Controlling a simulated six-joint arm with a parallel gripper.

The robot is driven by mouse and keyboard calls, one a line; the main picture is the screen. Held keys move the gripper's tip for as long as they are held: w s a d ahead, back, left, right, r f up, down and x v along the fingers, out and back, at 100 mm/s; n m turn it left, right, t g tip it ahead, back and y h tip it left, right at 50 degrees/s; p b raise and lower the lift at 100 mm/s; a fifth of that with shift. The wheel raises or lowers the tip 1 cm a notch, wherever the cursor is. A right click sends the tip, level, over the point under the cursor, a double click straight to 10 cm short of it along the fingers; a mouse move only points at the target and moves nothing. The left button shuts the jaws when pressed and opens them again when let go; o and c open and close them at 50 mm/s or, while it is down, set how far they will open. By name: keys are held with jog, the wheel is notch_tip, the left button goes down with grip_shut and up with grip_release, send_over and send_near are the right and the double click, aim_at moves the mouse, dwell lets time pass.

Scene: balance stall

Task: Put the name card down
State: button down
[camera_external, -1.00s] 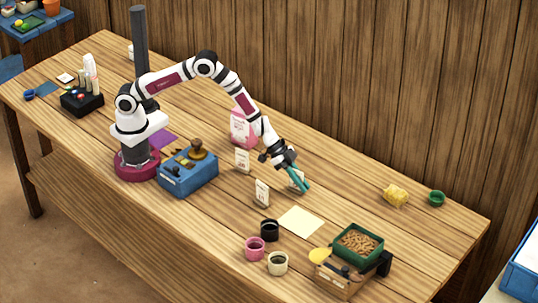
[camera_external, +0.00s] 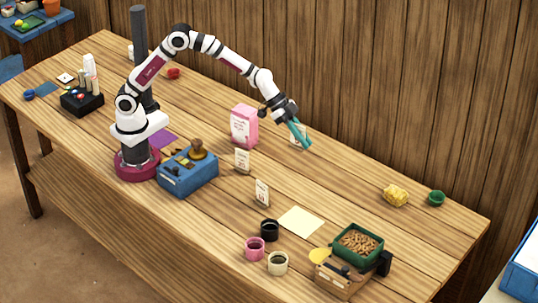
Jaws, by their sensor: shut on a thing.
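My gripper (camera_external: 299,135) with teal fingers is shut on a small white name card (camera_external: 294,141), held in the air above the back part of the table, right of the pink bag. The fingers hide part of this card, and I cannot read it. Two similar white cards stand upright on the table: one (camera_external: 242,161) in front of the pink bag, another (camera_external: 262,193) nearer the front. A pale yellow sheet (camera_external: 301,221) lies flat to the right of the front card.
A pink bag (camera_external: 243,128) stands left of my gripper. A blue box (camera_external: 188,174) sits near my base. Several small jars, including a black one (camera_external: 269,230), and a green tray of brown pieces (camera_external: 340,246) are at the front right. Wood between the sheet and yellow block (camera_external: 396,195) is clear.

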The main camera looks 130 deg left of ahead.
jog(key=s+a+f+m+h, duration=0.1)
jog(key=s+a+f, duration=0.3)
jog(key=s+a, duration=0.9)
jog(key=s+a+f, duration=0.3)
jog(key=s+a, duration=0.6)
jog(key=s, duration=0.7)
jog(key=f, duration=0.7)
jog(key=s+f, duration=0.1)
jog(key=f, duration=0.2)
jog(key=shift+d+f, duration=0.1)
jog(key=shift+f, duration=0.15)
jog(key=shift+f, duration=0.1)
